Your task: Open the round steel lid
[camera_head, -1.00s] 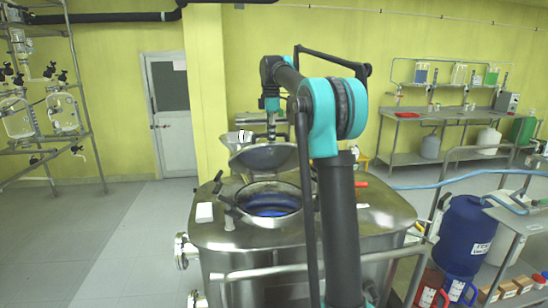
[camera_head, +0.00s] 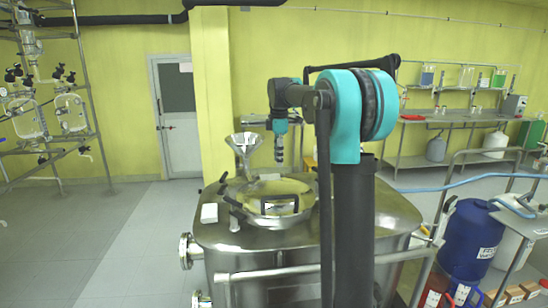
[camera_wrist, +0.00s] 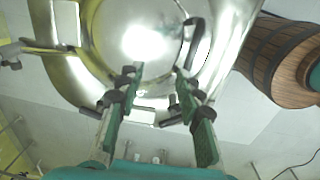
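The round steel lid (camera_head: 262,190) lies down over the opening of the steel vessel (camera_head: 230,240), reflecting the yellow wall. Its dark bracket-like handle (camera_head: 280,206) is on the near side. My gripper (camera_head: 280,157) hangs above the lid's far side, apart from it. In the wrist view the shiny lid (camera_wrist: 145,40) fills the upper middle, with a dark handle (camera_wrist: 194,38) at its right. The two fingers of my gripper (camera_wrist: 158,70) are spread, with nothing between them. My arm covers the right part of the vessel top in the head view.
Dark clamps (camera_head: 232,207) and a small white block (camera_head: 209,213) sit on the vessel top. A funnel (camera_head: 244,145) stands behind it. A blue drum (camera_head: 470,240) is at right. Open floor (camera_head: 120,240) lies to the left.

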